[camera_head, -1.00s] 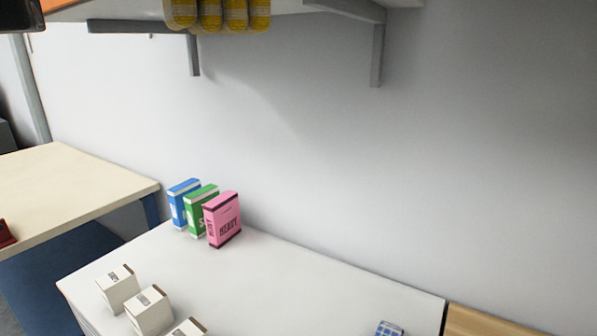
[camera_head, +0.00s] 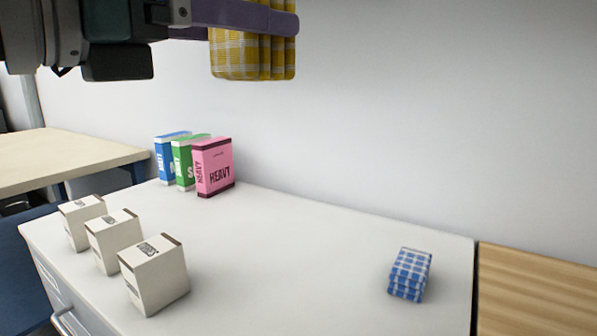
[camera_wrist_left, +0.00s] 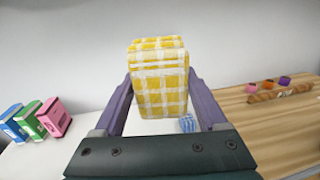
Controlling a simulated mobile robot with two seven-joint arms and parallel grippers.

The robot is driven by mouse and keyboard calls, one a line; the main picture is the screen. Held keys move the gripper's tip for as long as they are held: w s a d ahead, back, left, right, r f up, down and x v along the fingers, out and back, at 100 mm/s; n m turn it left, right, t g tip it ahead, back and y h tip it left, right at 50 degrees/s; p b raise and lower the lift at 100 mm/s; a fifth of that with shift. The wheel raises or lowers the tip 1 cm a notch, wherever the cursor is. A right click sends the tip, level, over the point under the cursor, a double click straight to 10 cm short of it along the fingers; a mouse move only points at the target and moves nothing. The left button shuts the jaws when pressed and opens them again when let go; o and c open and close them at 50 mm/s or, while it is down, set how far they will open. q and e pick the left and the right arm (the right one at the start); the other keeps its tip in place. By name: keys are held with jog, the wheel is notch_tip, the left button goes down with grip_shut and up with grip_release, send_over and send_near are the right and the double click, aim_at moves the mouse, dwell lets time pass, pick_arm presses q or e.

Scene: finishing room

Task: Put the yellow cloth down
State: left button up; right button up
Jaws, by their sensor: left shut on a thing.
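The yellow cloth (camera_head: 240,62) is a folded yellow-and-white checked bundle at the top of the head view, held in the air in front of the wall. My left gripper (camera_head: 290,22) comes in from the left and is shut on it; the purple fingers cover part of it. In the left wrist view the cloth (camera_wrist_left: 160,80) sits between both fingers of the left gripper (camera_wrist_left: 163,95). A blue checked folded cloth (camera_head: 410,274) lies on the white counter (camera_head: 300,260), lower than the yellow one. My right gripper is not in view.
Blue, green and pink boxes (camera_head: 213,168) stand at the back left of the counter. Several white boxes (camera_head: 155,275) line the front left. The counter's middle is clear. A wooden surface (camera_head: 530,290) adjoins at right, with bread-like items (camera_wrist_left: 280,94) on it.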

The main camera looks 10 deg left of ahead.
pick_arm(q)
jog(key=f+y+b, duration=0.1)
jog(key=f+b, duration=0.4)
jog(key=f, duration=0.5)
jog(key=w+a+f+n+b, duration=0.1)
jog(key=f+b, duration=0.5)
jog(key=f, duration=0.4)
jog(key=f+n+t+y+b, duration=0.1)
jog(key=f+b, duration=0.5)
jog(key=f, duration=0.4)
jog(key=shift+w+a+f+y, duration=0.1)
jog(key=shift+w+a+y, duration=0.15)
jog(key=shift+a+y, duration=0.05)
notch_tip(320, 180, down, 5)
jog(key=b, duration=0.3)
jog(key=shift+f+b, duration=0.2)
jog(key=shift+b, duration=0.15)
jog(key=shift+r, duration=0.15)
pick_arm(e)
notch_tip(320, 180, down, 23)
